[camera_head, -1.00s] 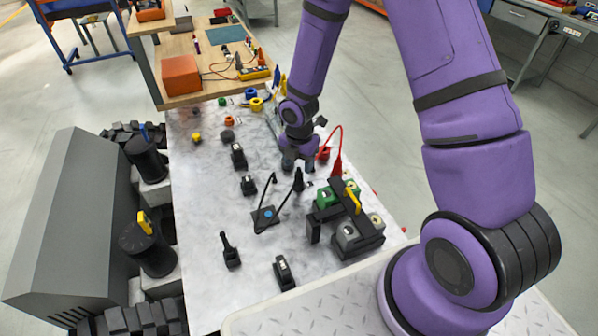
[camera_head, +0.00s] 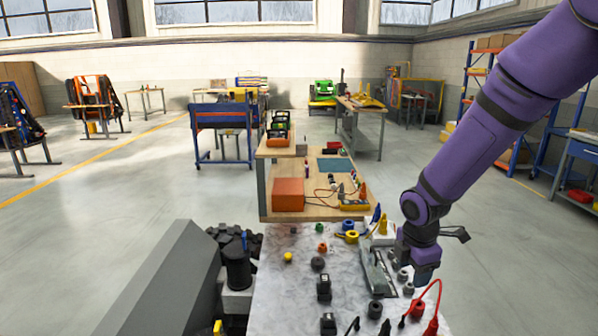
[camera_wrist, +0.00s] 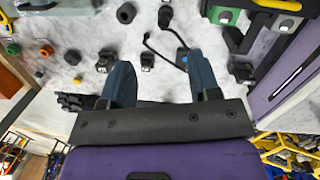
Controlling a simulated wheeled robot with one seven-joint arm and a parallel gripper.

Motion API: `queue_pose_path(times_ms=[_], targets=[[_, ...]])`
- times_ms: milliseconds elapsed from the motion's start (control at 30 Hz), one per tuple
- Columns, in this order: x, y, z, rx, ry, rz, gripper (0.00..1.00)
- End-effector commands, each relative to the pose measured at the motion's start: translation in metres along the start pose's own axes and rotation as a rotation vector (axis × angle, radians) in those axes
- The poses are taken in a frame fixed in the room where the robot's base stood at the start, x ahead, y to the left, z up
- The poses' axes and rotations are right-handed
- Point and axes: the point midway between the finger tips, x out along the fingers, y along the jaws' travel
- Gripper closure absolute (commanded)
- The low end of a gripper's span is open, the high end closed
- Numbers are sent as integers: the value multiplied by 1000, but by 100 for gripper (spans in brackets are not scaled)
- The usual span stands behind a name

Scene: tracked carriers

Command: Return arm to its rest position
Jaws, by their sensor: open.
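My purple arm (camera_head: 478,135) reaches in from the upper right in the head view. My gripper (camera_head: 424,278) hangs at the right side of the marbled worktop, pointing down. In the wrist view my gripper (camera_wrist: 163,78) shows two blue-grey fingers spread apart with nothing between them. Small black parts on the marbled worktop (camera_wrist: 78,40) lie beyond the fingertips. The gripper looks empty and above the worktop; the exact height cannot be told.
The marbled worktop (camera_head: 285,290) carries black blocks, coloured rings and a red cable (camera_head: 437,300). A wooden table (camera_head: 300,208) with an orange box (camera_head: 288,194) stands beyond. A green and black carrier (camera_wrist: 232,14) is at the wrist view's top right. Open floor lies right.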

Motion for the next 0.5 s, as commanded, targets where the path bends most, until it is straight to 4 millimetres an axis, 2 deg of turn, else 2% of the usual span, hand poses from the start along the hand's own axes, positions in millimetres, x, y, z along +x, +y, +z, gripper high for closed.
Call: queue_pose_path(times_ms=[33, 100, 267, 500], targets=[[-19, -4, 4, 68, -13, 20, 44], [-41, -10, 10, 172, -25, 40, 44], [-89, -29, 20, 413, -38, 88, 44], [-152, -68, 28, 772, -17, 162, 44]])
